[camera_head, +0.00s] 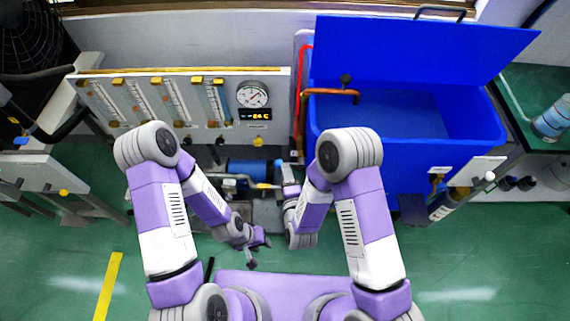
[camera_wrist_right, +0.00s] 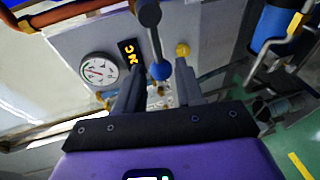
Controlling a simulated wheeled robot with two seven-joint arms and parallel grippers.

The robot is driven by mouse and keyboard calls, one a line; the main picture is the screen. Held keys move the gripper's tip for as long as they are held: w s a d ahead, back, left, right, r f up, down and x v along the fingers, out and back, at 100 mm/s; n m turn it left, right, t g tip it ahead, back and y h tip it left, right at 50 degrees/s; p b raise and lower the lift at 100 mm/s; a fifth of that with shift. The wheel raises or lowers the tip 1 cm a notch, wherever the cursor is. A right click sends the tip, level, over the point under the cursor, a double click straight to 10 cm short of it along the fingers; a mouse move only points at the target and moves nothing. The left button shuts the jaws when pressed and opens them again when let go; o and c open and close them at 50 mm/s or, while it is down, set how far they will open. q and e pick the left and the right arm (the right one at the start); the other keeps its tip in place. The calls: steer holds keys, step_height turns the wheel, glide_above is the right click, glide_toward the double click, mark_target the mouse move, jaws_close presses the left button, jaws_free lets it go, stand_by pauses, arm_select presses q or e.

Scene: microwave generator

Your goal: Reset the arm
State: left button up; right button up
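My left gripper (camera_head: 260,254) hangs low in the middle of the head view, in front of the machine's base. Its two dark fingers look spread apart, with nothing seen between them. My right gripper (camera_head: 288,172) points up the picture, between the gauge panel and the blue tank. In the right wrist view its two grey fingers (camera_wrist_right: 158,88) stand apart. A dark lever with a blue knob (camera_wrist_right: 160,72) shows between or just beyond them. I cannot tell whether they touch it.
The grey panel (camera_head: 272,105) carries flow tubes and a round gauge (camera_head: 252,95); the gauge also shows in the right wrist view (camera_wrist_right: 99,70). The open blue tank (camera_head: 400,165) with a copper pipe (camera_head: 330,93) stands right of it. Green floor (camera_head: 460,250) is clear at lower right.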

steer(key=shift+s+d+r, duration=0.1)
steer(key=shift+s+d, duration=0.05)
steer(key=shift+s, duration=0.3)
steer(key=s+d+f+m+g+p, duration=0.3)
steer(key=s+d+f+m+g, duration=0.7)
steer(key=m, duration=0.6)
steer(key=s+d+f+m+g+p, duration=0.1)
steer(key=s+m+g, duration=0.4)
steer(key=s+m, duration=0.1)
steer(key=shift+s+d+m, duration=0.35)
steer(key=shift+m, duration=0.25)
